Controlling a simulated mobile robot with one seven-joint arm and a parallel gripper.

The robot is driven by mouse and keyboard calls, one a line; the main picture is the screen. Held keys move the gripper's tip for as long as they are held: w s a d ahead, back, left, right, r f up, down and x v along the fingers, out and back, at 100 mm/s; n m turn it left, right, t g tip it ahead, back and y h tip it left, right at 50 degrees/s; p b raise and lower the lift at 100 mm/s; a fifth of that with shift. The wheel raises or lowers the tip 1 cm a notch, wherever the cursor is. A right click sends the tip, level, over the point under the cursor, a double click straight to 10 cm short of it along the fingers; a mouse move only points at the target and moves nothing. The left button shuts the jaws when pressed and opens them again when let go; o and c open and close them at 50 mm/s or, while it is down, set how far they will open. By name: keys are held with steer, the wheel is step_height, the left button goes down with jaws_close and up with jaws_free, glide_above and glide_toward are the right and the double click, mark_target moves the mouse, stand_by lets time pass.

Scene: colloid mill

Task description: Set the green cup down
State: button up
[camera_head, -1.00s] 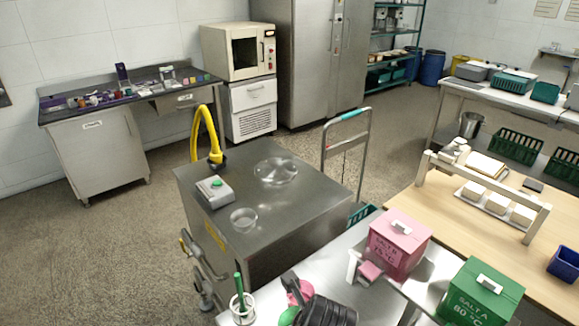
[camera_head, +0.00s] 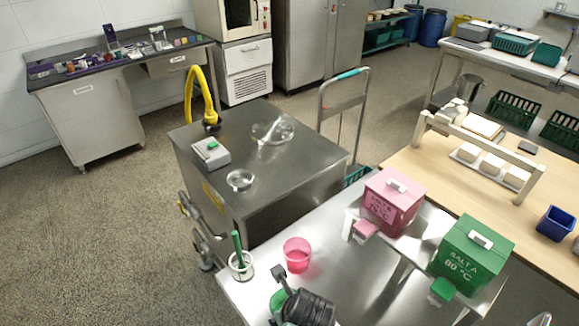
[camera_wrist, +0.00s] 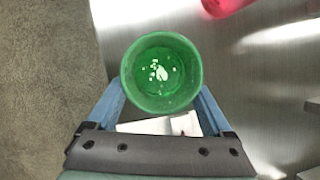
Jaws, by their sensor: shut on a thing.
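The green cup (camera_wrist: 161,74) is between the blue fingers of my gripper (camera_wrist: 160,98) in the wrist view. I look down into its open top, where pale specks show at the bottom. In the head view the green cup (camera_head: 279,300) is mostly hidden behind my dark gripper (camera_head: 290,292), near the left part of the steel table (camera_head: 345,265). My gripper is shut on it. I cannot tell whether its base touches the steel.
A pink cup (camera_head: 297,254) stands just beyond; it shows in the wrist view (camera_wrist: 226,5). A holder with a green-handled tool (camera_head: 240,262) stands at the table's left edge. Pink (camera_head: 393,203) and green (camera_head: 470,252) boxes stand right. Bare steel lies between.

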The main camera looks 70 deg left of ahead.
steer(key=shift+f, duration=0.15)
steer(key=o, duration=1.4)
steer(key=shift+c, duration=0.2)
steer(key=p+v, duration=0.1)
steer(key=v, duration=1.1)
steer(key=shift+r, duration=0.25)
